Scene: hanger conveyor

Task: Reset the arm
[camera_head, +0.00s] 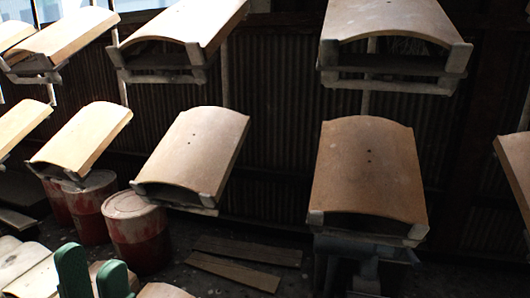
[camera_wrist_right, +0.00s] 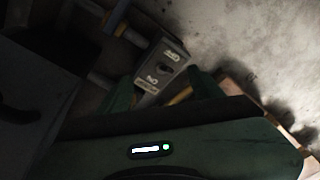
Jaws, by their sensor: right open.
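My left gripper (camera_head: 92,266) shows at the lower left of the head view as two green fingers standing apart. It is open, with no object visibly clamped between them. Pale curved pieces lie behind and beside the fingers. My right gripper (camera_wrist_right: 161,88) shows in the dark right wrist view, its two green fingers spread apart beyond the green gripper body. It is open and nothing is visibly held. The right arm does not clearly show in the head view.
Curved brown panels (camera_head: 370,165) hang on racks in two rows before a dark corrugated wall (camera_head: 275,130). Red and white drums (camera_head: 137,232) stand at left. Planks (camera_head: 235,270) lie on the floor. A grey labelled box (camera_wrist_right: 162,70) shows beyond the right fingers.

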